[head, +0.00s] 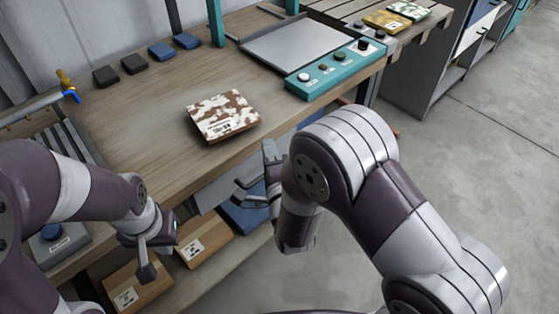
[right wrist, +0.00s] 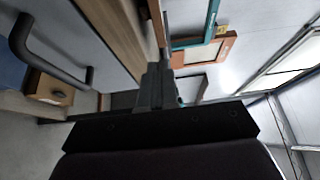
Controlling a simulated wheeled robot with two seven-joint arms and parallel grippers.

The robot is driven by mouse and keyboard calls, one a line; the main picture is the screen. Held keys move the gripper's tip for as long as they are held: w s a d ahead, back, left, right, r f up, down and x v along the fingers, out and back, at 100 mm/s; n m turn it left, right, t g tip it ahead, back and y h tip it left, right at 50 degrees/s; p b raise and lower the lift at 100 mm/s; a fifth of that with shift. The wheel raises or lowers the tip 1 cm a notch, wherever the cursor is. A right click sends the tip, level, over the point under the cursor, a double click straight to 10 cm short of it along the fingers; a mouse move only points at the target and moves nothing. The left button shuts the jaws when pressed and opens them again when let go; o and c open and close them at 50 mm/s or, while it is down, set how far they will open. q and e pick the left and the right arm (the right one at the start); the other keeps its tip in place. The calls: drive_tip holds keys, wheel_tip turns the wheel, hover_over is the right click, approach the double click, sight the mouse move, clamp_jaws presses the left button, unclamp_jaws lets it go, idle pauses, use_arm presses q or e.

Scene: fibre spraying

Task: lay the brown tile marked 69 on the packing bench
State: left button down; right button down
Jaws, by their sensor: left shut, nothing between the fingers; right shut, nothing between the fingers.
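A square tile (head: 224,115) with a brown and white blotched pattern lies on the wooden bench (head: 170,165), near its front edge. Its top carries a small white label, too small to read for certain. My left gripper (head: 147,268) is shut and empty, low in front of the bench and left of the tile. My right gripper (head: 247,196) is by the front edge, below and right of the tile, partly hidden by its own arm. In the right wrist view its fingers (right wrist: 156,80) are together with nothing between them. Neither gripper touches the tile.
A teal control panel (head: 335,72) and a grey metal plate (head: 295,48) stand right of the tile. Dark and blue small blocks (head: 134,63) line the back. Cardboard boxes (head: 205,240) sit on the shelf below. Yellow and green tiles (head: 388,20) lie on a slatted surface at the far right.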

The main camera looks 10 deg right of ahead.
sight(241, 131)
drive_tip(key=w+a, duration=0.1)
drive_tip(key=w, duration=0.1)
drive_tip(key=w+a, duration=0.2)
drive_tip(key=shift+w+a, duration=0.15)
drive_tip(key=shift+w, duration=0.15)
drive_tip(key=shift+w+a+f+b, duration=0.2)
drive_tip(key=shift+w+a+b, duration=0.55)
drive_tip(key=shift+a, duration=0.2)
drive_tip(key=shift+w+a+r, duration=0.1)
drive_tip(key=shift+w+a, duration=0.1)
drive_tip(key=shift+a, duration=0.1)
drive_tip(key=shift+r, duration=0.1)
